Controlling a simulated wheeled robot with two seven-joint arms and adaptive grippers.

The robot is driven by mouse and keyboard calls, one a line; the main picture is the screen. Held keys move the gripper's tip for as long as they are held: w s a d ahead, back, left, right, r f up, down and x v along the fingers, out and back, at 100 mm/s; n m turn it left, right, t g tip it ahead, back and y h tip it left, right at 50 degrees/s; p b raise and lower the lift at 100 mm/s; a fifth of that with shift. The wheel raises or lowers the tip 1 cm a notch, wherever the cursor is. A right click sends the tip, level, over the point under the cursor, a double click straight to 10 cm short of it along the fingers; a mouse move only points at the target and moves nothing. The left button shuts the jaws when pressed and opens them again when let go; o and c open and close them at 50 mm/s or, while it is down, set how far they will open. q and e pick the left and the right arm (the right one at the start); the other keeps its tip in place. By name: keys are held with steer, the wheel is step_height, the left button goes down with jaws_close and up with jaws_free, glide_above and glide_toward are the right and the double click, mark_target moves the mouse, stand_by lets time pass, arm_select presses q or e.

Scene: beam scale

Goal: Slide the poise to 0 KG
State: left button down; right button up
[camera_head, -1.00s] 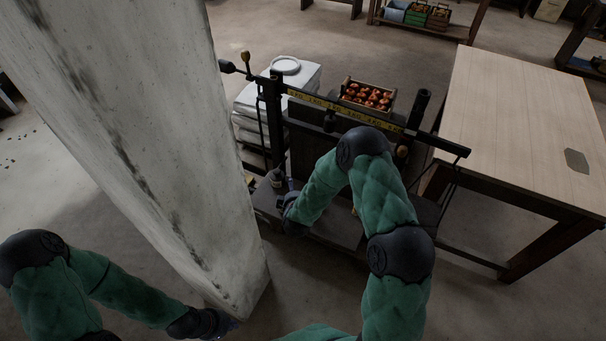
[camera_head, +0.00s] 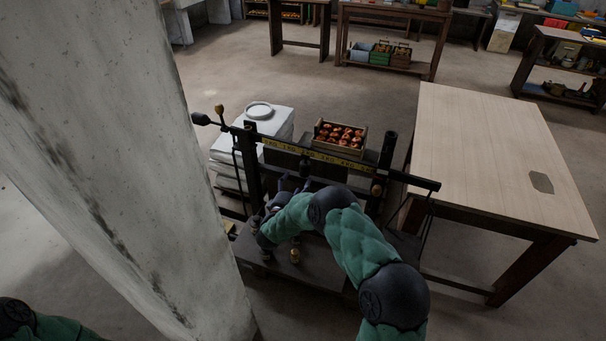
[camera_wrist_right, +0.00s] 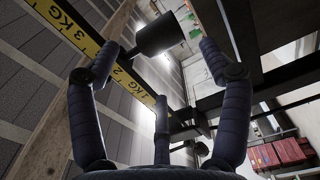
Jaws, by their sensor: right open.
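The beam scale has a dark beam with a yellow KG strip (camera_head: 320,155) across its front. In the right wrist view the strip (camera_wrist_right: 75,35) shows "3 KG" and "1 KG" marks. The poise, a dark cylinder (camera_wrist_right: 160,35), hangs at the beam close to the low-number marks, not clearly at any one mark. My right gripper (camera_head: 284,188) is just below the left half of the beam, partly hidden by my own arm. In the right wrist view its fingers (camera_wrist_right: 160,62) are spread, with the poise beyond the gap between them and nothing visibly held. My left gripper is out of view.
A pale pillar (camera_head: 110,170) stands close on the left. A crate of red fruit (camera_head: 340,138) and stacked white sacks (camera_head: 262,127) are behind the beam. A wooden table (camera_head: 490,150) stands at right. The scale platform (camera_head: 320,274) lies below my right arm.

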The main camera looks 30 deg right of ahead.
mark_target(303, 172)
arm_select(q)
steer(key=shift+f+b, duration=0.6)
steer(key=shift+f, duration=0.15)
arm_select(e)
steer(key=x, duration=0.6)
steer(key=shift+w+d, duration=0.15)
